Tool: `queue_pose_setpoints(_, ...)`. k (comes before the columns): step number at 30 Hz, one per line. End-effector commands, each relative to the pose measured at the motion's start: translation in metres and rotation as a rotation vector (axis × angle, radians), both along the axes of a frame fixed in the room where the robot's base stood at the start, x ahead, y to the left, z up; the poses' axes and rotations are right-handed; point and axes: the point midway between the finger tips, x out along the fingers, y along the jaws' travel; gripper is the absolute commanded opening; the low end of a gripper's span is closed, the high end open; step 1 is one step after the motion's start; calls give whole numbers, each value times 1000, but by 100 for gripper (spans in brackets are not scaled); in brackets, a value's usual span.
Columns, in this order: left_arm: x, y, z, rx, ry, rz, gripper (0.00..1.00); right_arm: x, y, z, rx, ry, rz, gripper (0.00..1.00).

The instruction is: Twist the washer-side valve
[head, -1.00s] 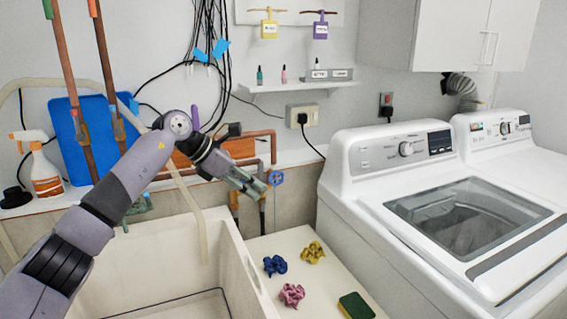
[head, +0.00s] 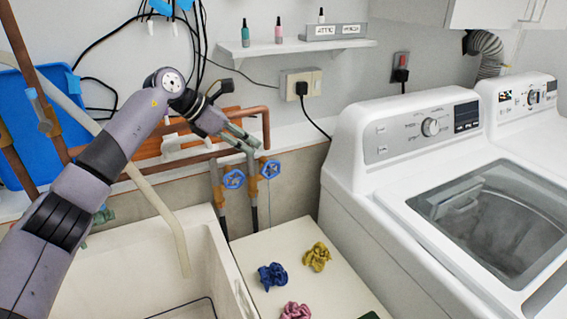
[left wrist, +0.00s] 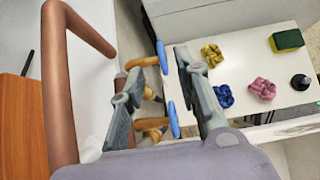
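Two blue wheel valves sit on pipes low on the wall. The washer-side valve (head: 271,168) is the right one; it also shows in the left wrist view (left wrist: 162,57). The other valve (head: 234,179) is to its left and appears lower in the left wrist view (left wrist: 173,120). My left gripper (head: 255,142) is just above and left of the washer-side valve in the head view. In the left wrist view its fingers (left wrist: 158,62) are apart, with the washer-side wheel seen between the tips. Contact cannot be told. My right gripper is not in view.
Copper pipes (head: 265,125) run along the wall beside the gripper. A washer (head: 345,185) stands to the right. Below is a white top with blue (head: 272,276), yellow (head: 317,257) and pink cloths (head: 296,311). A sink (head: 215,260) is at the left.

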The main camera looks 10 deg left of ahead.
Motion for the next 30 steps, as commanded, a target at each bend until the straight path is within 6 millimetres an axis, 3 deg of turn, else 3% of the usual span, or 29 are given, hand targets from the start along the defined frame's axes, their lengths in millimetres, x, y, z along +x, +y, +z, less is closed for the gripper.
queue_pose_setpoints(18, 51, -77, -91, -2, 5, 2, 30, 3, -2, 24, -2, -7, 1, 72)
queue_pose_setpoints(30, 60, -88, -108, 1, 2, 2, 30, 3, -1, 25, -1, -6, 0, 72)
